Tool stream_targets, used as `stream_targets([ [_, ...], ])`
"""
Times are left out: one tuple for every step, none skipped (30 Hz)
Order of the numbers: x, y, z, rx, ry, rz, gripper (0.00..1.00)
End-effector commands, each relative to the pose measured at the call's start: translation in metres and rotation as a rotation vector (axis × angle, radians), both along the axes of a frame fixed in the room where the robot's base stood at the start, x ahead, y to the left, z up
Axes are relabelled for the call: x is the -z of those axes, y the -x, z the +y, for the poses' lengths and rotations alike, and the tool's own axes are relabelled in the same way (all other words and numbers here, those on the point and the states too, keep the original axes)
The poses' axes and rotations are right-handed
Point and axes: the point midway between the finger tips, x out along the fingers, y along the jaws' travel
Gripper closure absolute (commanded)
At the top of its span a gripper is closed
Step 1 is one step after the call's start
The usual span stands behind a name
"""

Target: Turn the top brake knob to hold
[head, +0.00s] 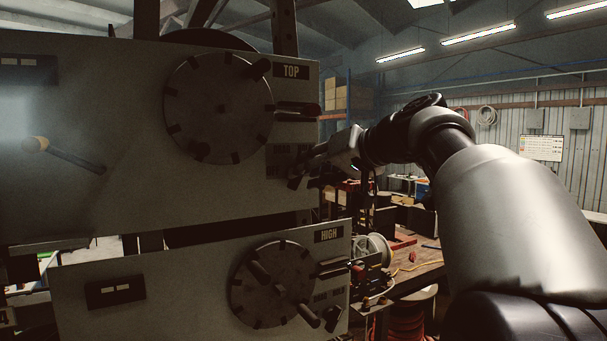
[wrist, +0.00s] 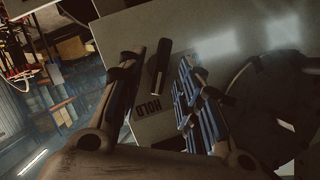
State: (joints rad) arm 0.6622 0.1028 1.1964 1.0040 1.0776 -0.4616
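In the wrist view the knob (wrist: 158,72) stands between my gripper's (wrist: 157,65) two open fingers, beside an upside-down HOLD label (wrist: 150,105). Gaps show on both sides of the knob. My gripper (head: 312,166) reaches in from the right. I cannot read the knob's setting.
A black double-bar part (head: 297,110) sticks out above my gripper. A lower panel has a HIGH label (head: 329,235), a dial (head: 285,283) and its own small knob (head: 332,318). A cluttered workbench (head: 415,278) stands behind. A yellow-tipped lever (head: 60,152) is at left.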

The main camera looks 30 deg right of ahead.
Motion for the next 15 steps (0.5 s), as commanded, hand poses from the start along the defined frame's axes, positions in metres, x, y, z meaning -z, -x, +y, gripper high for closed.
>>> stream_targets([
  [-0.005,0.011,-0.004,0.006,0.001,-0.002,0.68],
  [-0.007,0.017,-0.005,0.005,0.001,-0.003,0.68],
  [-0.01,0.025,-0.007,0.005,0.001,-0.004,0.68],
  [-0.012,0.031,-0.009,0.006,0.001,-0.002,0.68],
  [-0.014,0.037,-0.011,0.006,0.001,-0.002,0.68],
  [-0.017,0.045,-0.012,0.005,0.002,-0.003,0.68],
  [-0.019,0.051,-0.014,0.005,0.002,-0.003,0.68],
  [-0.021,0.056,-0.015,0.005,0.001,-0.003,0.68],
  [-0.023,0.062,-0.017,0.005,0.001,-0.003,0.68],
  [-0.025,0.067,-0.017,0.004,0.001,-0.002,0.68],
  [-0.026,0.071,-0.018,0.004,0.001,-0.002,0.68],
  [-0.028,0.075,-0.02,0.004,0.001,-0.003,0.68],
  [-0.029,0.078,-0.02,0.003,0.001,-0.002,0.68],
  [-0.03,0.081,-0.021,0.003,0.001,-0.002,0.68],
  [-0.031,0.083,-0.021,0.002,0.0,-0.002,0.68],
])
